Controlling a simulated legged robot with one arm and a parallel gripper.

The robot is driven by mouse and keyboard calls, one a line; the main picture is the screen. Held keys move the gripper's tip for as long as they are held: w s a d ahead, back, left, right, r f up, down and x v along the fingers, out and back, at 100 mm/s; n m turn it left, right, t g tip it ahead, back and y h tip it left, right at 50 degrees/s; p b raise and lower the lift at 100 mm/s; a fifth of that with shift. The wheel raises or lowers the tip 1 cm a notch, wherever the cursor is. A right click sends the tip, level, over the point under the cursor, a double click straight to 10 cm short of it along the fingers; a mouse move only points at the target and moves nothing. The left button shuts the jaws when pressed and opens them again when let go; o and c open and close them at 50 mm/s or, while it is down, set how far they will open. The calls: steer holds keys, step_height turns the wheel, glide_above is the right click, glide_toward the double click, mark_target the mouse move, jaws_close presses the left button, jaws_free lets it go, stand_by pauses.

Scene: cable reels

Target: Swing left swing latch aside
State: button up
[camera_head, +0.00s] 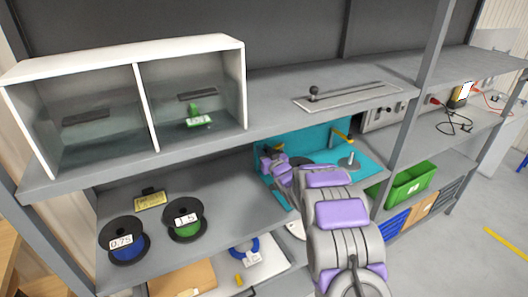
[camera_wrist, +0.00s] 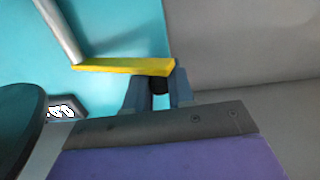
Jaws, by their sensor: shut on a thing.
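The teal holder (camera_head: 370,172) stands on the lower shelf, with one yellow swing latch (camera_head: 342,135) at its right. The left swing latch is a flat yellow bar (camera_wrist: 115,66) in the wrist view, running from a grey metal rod (camera_wrist: 58,30) to my fingers. My gripper (camera_wrist: 160,88) is shut at the bar's right end, with a small dark piece between the fingers. In the head view my gripper (camera_head: 270,160) is at the left of the teal holder, and my arm hides part of it.
A black reel (camera_wrist: 18,125) is close at the left in the wrist view. A blue-wire reel (camera_head: 124,240) and a green-wire reel (camera_head: 185,220) lie left on the lower shelf. A white divided box (camera_head: 140,100) stands above. A green bin (camera_head: 410,183) is at right.

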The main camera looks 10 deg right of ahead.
jaws_close()
steer(key=shift+s+d+r+n+y+p, duration=0.1)
steer(key=shift+d+r+n+y+p, duration=0.2)
steer(key=shift+p, duration=0.65)
steer(key=shift+s+d+f+n+g+y+p, duration=0.1)
steer(key=shift+s+d+n+g+y+p, duration=0.2)
steer(key=shift+y+p, duration=0.4)
steer(key=shift+s+d+f+n+g+y+p, duration=0.15)
steer(key=shift+s+n+g+y+p, duration=0.2)
steer(key=shift+p, duration=0.7)
steer(key=shift+s+d+r+n+g+y+p, duration=0.1)
steer(key=shift+d+n+g+y+p, duration=0.1)
steer(key=shift+n+y+p, duration=0.5)
steer(key=shift+f+m, duration=0.1)
steer(key=shift+m, duration=0.15)
steer(key=o, duration=0.6)
jaws_free()
steer(key=shift+s, duration=0.1)
steer(key=p+v, duration=0.1)
steer(key=v, duration=1.6)
